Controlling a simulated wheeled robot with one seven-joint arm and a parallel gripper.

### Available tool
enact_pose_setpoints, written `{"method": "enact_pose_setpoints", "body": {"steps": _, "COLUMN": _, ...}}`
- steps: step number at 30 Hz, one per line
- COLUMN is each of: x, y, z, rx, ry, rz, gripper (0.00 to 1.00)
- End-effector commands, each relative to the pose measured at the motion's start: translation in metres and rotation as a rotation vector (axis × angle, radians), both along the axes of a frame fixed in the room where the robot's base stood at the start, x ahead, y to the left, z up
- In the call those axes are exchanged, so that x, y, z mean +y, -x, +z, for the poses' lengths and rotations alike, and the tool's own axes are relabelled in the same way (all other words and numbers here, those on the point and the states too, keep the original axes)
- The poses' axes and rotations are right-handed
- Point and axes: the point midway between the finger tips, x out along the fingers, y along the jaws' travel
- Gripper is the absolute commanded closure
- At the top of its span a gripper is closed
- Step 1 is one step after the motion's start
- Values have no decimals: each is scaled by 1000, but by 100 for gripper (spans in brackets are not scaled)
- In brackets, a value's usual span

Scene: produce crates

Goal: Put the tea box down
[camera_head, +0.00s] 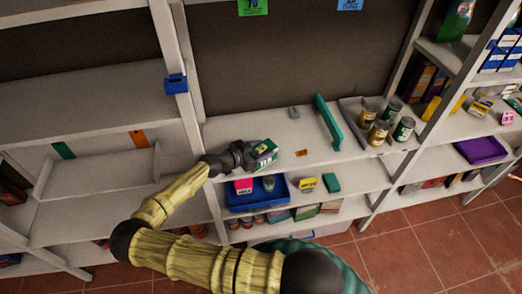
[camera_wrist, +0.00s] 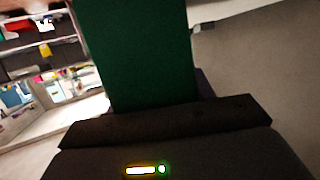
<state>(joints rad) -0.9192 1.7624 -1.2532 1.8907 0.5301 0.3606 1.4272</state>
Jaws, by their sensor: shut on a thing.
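The tea box (camera_head: 264,149) is a small green box with a pale label on its front. In the head view it is at the end of my arm, over the front part of the middle shelf board (camera_head: 345,160). My gripper (camera_head: 248,156) is shut on it from the left. In the wrist view the green box (camera_wrist: 145,50) rises large from my dark gripper (camera_wrist: 160,108) and blocks much of the view. I cannot tell whether the box touches the shelf board.
A green divider (camera_head: 328,121) and several cans (camera_head: 379,132) stand to the right on the same board. A blue tray (camera_head: 258,199) is on the shelf below. Board between box and divider is mostly clear.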

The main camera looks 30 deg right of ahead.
Motion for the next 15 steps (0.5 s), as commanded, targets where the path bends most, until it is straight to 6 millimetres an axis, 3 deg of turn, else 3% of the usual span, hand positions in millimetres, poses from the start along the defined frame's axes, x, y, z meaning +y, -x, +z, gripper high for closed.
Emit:
{"method": "enact_pose_setpoints", "body": {"steps": 11, "x": 0, "y": 0, "z": -4, "rx": -2, "ry": 0, "rz": -1, "gripper": 71}}
{"method": "enact_pose_setpoints", "body": {"steps": 12, "x": 0, "y": 0, "z": -3, "rx": -2, "ry": 0, "rz": -1, "gripper": 42}}
{"method": "enact_pose_setpoints", "body": {"steps": 15, "x": 0, "y": 0, "z": -3, "rx": -2, "ry": 0, "rz": -1, "gripper": 26}}
